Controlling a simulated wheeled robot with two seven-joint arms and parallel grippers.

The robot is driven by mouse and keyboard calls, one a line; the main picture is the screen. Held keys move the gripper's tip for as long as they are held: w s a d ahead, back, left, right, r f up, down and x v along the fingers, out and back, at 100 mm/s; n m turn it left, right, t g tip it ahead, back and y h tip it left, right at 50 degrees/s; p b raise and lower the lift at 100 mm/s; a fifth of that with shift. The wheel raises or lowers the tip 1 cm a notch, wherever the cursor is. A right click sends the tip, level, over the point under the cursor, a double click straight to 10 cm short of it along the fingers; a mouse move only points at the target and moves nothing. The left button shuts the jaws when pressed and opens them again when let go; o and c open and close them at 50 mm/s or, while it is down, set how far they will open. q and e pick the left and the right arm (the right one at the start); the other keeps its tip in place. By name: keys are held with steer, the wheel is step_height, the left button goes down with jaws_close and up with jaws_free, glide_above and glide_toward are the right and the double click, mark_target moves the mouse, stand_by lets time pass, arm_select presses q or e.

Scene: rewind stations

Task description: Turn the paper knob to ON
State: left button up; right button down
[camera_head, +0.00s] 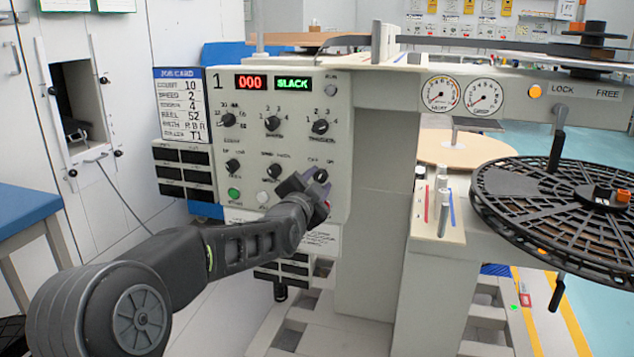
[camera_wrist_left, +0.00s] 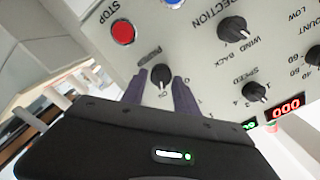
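The paper knob (camera_head: 321,175) is a small dark knob low on the right of the grey control panel (camera_head: 340,110), under small OFF and ON lettering. In the left wrist view the knob (camera_wrist_left: 161,77) sits between the two purple fingers of my left gripper (camera_wrist_left: 162,85). The fingers are apart, one on each side, with a narrow gap showing beside the knob. Its label is partly hidden by a finger, and I cannot tell surely which way its pointer is set. In the head view my left gripper (camera_head: 312,186) partly covers this corner. My right gripper is not in view.
Other knobs, such as the speed knob (camera_wrist_left: 255,92) and wind-back knob (camera_wrist_left: 233,29), are close by. A red stop button (camera_wrist_left: 122,32) is near the fingers. The displays (camera_head: 272,83) read 000 and SLACK. A black reel (camera_head: 560,205) stands right.

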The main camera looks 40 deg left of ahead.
arm_select(q)
steer(key=o, duration=0.3)
steer(key=p+v, duration=0.1)
steer(key=v, duration=0.6)
steer(key=shift+s+d, duration=0.15)
steer(key=shift+s, duration=0.25)
stand_by(0.4)
